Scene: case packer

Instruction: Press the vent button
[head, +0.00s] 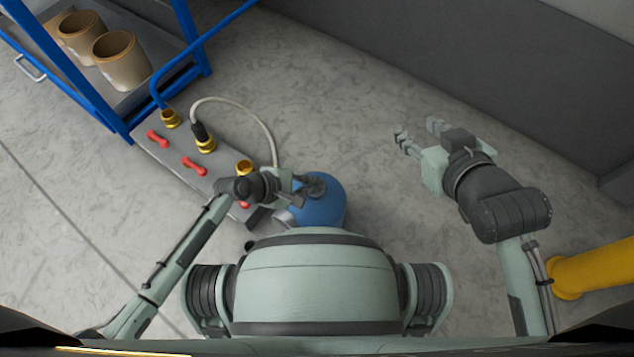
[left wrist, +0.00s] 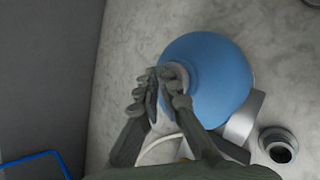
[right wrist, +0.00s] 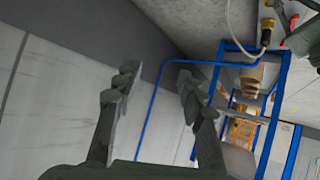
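No vent button can be made out for certain. A blue rounded tank (head: 322,205) stands on the floor at the right end of a grey manifold block (head: 177,158). My left gripper (head: 312,190) is over the tank's top and hides part of it. In the left wrist view the tank (left wrist: 215,80) lies just beyond the left gripper (left wrist: 160,78). Its fingertips are together, with a pale round fitting partly hidden behind them; contact is unclear. My right gripper (head: 418,132) is open and empty over bare floor; its spread fingers also show in the right wrist view (right wrist: 157,85).
The block carries red handles (head: 194,165) and brass fittings (head: 205,145). A grey hose (head: 255,113) arcs from it towards the tank. A blue-framed cart (head: 105,125) holds two tan containers (head: 122,62). A yellow pipe (head: 595,270) is at right. Floor between tank and wall is clear.

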